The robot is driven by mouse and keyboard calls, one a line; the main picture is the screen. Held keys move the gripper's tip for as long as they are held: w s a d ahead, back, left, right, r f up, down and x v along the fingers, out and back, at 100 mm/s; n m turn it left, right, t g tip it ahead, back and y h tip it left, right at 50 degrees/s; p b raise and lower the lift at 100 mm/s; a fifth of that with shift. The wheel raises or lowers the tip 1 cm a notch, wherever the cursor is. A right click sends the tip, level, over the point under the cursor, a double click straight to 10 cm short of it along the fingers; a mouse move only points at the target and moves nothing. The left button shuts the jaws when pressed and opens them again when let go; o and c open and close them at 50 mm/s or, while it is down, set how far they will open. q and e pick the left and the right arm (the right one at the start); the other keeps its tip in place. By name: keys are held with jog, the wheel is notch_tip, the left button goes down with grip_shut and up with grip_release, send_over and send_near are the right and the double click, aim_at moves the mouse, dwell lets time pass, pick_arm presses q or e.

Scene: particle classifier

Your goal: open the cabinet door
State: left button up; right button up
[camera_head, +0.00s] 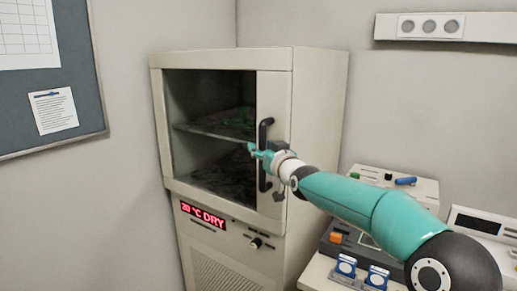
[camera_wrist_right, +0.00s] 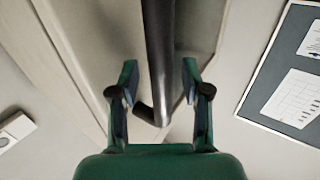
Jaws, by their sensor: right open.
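The cabinet (camera_head: 320,120) is a tall cream unit with a dark-windowed door (camera_head: 273,100) that is shut. The door's black vertical handle (camera_head: 264,180) is on the right side of its front. My right gripper (camera_head: 252,150) is at the handle in the head view, hiding part of it. In the right wrist view the gripper (camera_wrist_right: 158,82) is open, with one finger on each side of the black handle bar (camera_wrist_right: 159,50). I see gaps between the bar and both fingers. My left gripper is not in view.
Two shelves with dark contents show through the window. A red "20 °C DRY" display (camera_head: 203,215) is below the door. A bench (camera_head: 322,270) with instruments stands right of the cabinet, under my right arm. A notice board (camera_head: 80,85) hangs on the left wall. Room left of the cabinet looks clear.

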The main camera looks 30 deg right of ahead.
grip_shut()
